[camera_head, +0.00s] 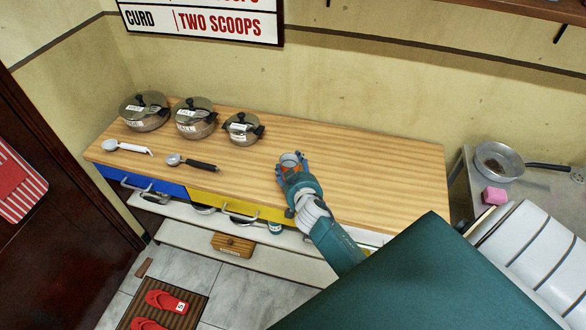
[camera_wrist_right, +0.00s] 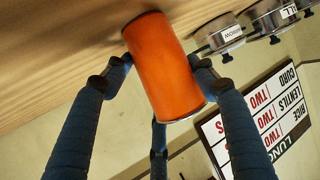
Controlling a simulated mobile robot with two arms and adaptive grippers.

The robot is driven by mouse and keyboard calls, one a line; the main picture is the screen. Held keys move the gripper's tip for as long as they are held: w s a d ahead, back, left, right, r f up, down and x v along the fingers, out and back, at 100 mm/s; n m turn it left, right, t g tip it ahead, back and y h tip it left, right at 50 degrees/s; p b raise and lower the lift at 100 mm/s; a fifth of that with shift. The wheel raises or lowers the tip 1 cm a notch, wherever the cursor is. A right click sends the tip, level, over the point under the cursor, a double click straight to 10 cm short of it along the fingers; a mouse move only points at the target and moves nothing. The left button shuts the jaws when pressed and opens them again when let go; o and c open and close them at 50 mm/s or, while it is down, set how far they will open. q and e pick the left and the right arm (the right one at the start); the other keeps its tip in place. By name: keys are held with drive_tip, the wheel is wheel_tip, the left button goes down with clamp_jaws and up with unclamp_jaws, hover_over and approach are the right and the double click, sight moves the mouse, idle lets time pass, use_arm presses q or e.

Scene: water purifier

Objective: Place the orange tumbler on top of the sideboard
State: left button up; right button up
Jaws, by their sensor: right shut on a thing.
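The orange tumbler (camera_wrist_right: 165,65) fills the middle of the right wrist view, where the picture is turned over. My right gripper (camera_head: 292,168) is shut on it, with blue fingers on both sides. In the head view only the round open rim of the tumbler (camera_head: 289,158) shows clearly between the fingers. The sideboard (camera_head: 370,180) has a wooden top, and the tumbler is over its middle-right part. One end of the tumbler is close to the wood in the wrist view; I cannot tell whether it touches. My left gripper is not in view.
Several lidded pots, one of them a small pot (camera_head: 243,130), stand at the back left of the top. A white scoop (camera_head: 125,147) and a black-handled scoop (camera_head: 190,163) lie in front. The right part is clear. A pan (camera_head: 497,162) is farther right.

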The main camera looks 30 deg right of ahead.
drive_tip(key=shift+f, duration=0.1)
drive_tip(key=o, duration=1.2)
drive_tip(key=shift+s, duration=0.1)
drive_tip(key=b+v, duration=0.1)
drive_tip(key=v, duration=1.1)
drive_tip(key=w+a+f+n+y, duration=0.1)
drive_tip(key=a+f+n+y, duration=0.4)
drive_tip(key=a, duration=0.6)
drive_tip(key=s+a+f+g, duration=0.1)
drive_tip(key=s+f+g, duration=0.15)
drive_tip(key=f, duration=0.55)
drive_tip(key=s+a+f+g, duration=0.1)
drive_tip(key=s+f, duration=0.3)
drive_tip(key=f, duration=0.3)
drive_tip(key=s+f+n+g, duration=0.1)
drive_tip(key=s+f+g, duration=0.3)
drive_tip(key=s+f, duration=1.35)
drive_tip(key=s+d+f+g, duration=0.1)
drive_tip(key=s+f, duration=0.1)
drive_tip(key=s, duration=0.4)
drive_tip(key=s+d+f+g, duration=0.1)
drive_tip(key=s+f, duration=0.1)
drive_tip(key=s, duration=0.4)
drive_tip(key=s+f+n+g, duration=0.1)
drive_tip(key=s+f+g, duration=0.1)
drive_tip(key=s, duration=0.5)
drive_tip(key=shift+d+f, duration=0.4)
drive_tip(key=shift+f, duration=0.2)
